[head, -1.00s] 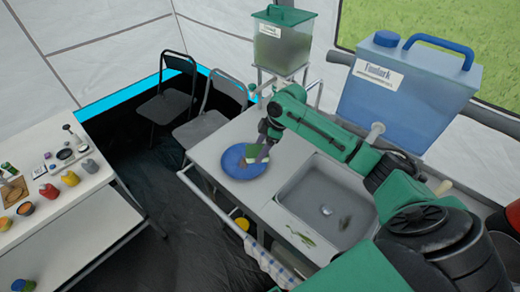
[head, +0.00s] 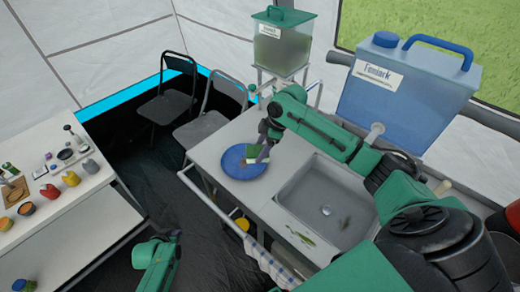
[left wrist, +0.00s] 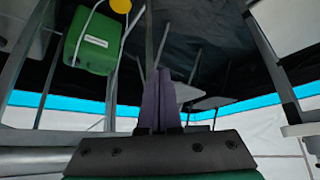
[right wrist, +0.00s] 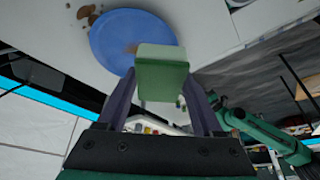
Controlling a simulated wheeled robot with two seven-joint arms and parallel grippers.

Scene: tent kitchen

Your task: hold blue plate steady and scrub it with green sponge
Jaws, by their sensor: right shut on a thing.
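The blue plate (head: 232,164) lies flat on the grey counter left of the sink. In the right wrist view the plate (right wrist: 112,32) carries a brown mark, partly hidden by the sponge. My right gripper (head: 261,153) is shut on the green sponge (right wrist: 161,75), its fingers on either side. It holds the sponge (head: 257,166) over the plate's right part; I cannot tell whether they touch. My left gripper (head: 177,236) is low over the dark floor, left of the counter and well away from the plate. Its fingers (left wrist: 161,100) are together and empty.
The sink (head: 326,205) is right of the plate. A metal rail (head: 222,212) runs along the counter's front, between my left gripper and the plate. A blue water container (head: 395,95) stands behind the sink. A white table (head: 65,205) with several items is at left.

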